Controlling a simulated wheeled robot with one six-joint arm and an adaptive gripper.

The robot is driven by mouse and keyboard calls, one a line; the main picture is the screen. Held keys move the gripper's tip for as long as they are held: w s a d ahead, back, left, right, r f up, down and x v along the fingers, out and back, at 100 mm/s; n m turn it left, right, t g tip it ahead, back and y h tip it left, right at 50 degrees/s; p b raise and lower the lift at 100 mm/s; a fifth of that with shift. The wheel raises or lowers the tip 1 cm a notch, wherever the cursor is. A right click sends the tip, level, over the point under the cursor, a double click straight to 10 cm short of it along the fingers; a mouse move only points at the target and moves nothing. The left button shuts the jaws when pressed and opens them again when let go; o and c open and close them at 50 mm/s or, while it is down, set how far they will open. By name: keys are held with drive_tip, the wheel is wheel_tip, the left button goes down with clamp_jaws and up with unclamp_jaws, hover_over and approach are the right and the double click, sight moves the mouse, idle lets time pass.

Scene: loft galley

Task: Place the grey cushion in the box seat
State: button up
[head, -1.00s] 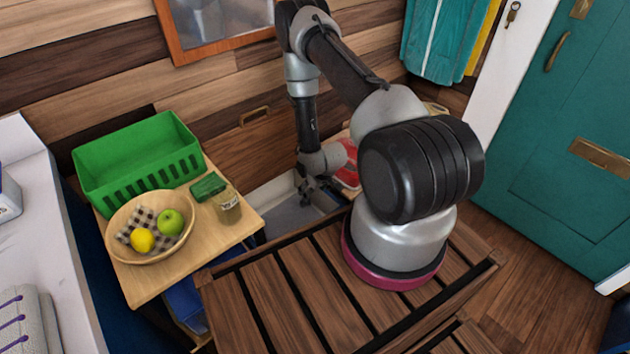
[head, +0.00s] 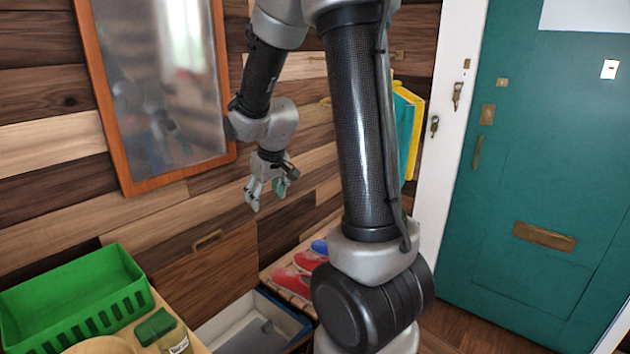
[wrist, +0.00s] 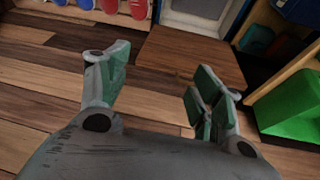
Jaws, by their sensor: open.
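My gripper (head: 266,197) is open and empty, raised in front of the plank wall above the box seat. In the wrist view its spread fingers (wrist: 163,65) have nothing between them. The box seat (head: 226,318) stands open low against the wall, with pale inner walls. Its wooden panel with a handle (head: 205,275) stands upright behind it. A flat grey surface (head: 262,328) shows inside the box; I cannot tell whether it is the grey cushion or the box floor. The box also shows at the top of the wrist view (wrist: 198,8).
Red shoes (head: 290,280) lie right of the box. A framed mirror (head: 160,80) hangs on the wall, with a teal door (head: 550,180) at right. Air around the gripper is clear.

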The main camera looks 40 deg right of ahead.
drive_tip(key=s+a+r, duration=0.1)
drive_tip(key=s+r, duration=0.5)
drive_tip(key=s, duration=0.6)
drive_tip(key=s+a+r, duration=0.2)
drive_tip(key=s+r, duration=0.5)
drive_tip(key=s, duration=0.5)
drive_tip(key=shift+r+m+y, duration=0.15)
drive_tip(key=shift+m+y, duration=0.15)
drive_tip(key=shift+m, duration=0.1)
